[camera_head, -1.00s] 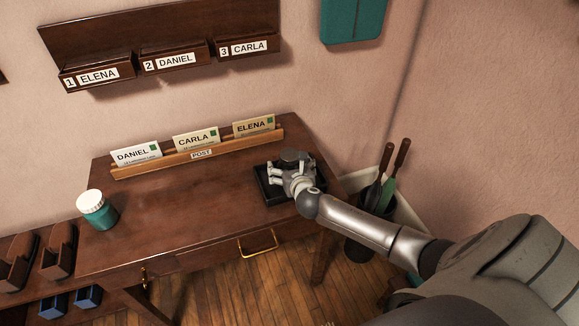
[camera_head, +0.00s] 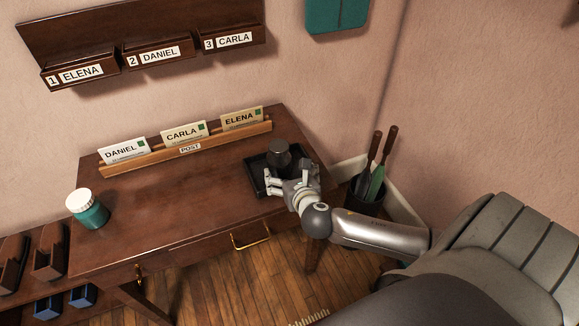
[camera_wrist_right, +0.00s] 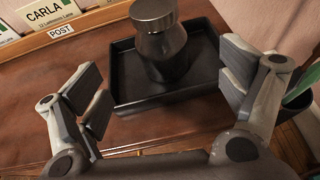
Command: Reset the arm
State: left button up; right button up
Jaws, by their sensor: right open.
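My right gripper (camera_head: 290,178) is over the front right of the desk, near the black tray (camera_head: 256,183). In the right wrist view my right gripper (camera_wrist_right: 160,95) is open, its fingers wide apart with nothing between the pads. A dark jar with a metallic lid (camera_head: 279,154) stands upright in the tray, just beyond the fingers. The jar also shows in the right wrist view (camera_wrist_right: 165,50), apart from both fingers. My left gripper is in neither view.
The wooden desk (camera_head: 190,215) holds a letter rack with cards for Daniel (camera_head: 123,151), Carla (camera_head: 184,134) and Elena (camera_head: 242,118). A teal jar with white lid (camera_head: 90,212) stands at left. Labelled wall boxes (camera_head: 157,53) hang above. A bin with tools (camera_head: 368,190) stands right.

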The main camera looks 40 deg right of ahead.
jog(key=shift+s, duration=0.15)
dwell(0.4)
jog(key=s+a+f+m+g+y, duration=0.2)
jog(key=s+a+m+g, duration=0.4)
jog(key=s+m, duration=0.75)
jog(key=s+a+f+m+g+y, duration=0.3)
jog(key=s+a+m, duration=0.6)
jog(key=m, duration=0.8)
jog(key=s+d+f+g, duration=0.1)
jog(key=s+f, duration=0.1)
jog(key=f, duration=1.1)
jog(key=s+d+f, duration=0.1)
jog(key=s+f, duration=0.1)
jog(key=f, duration=1.1)
jog(key=s+d+f+g, duration=0.1)
jog(key=s+d+f, duration=0.1)
jog(key=s+f, duration=1.2)
jog(key=shift+s+d+f+n+g+h, duration=0.15)
jog(key=shift+s+f+n+g+h, duration=0.2)
jog(key=shift+s, duration=0.2)
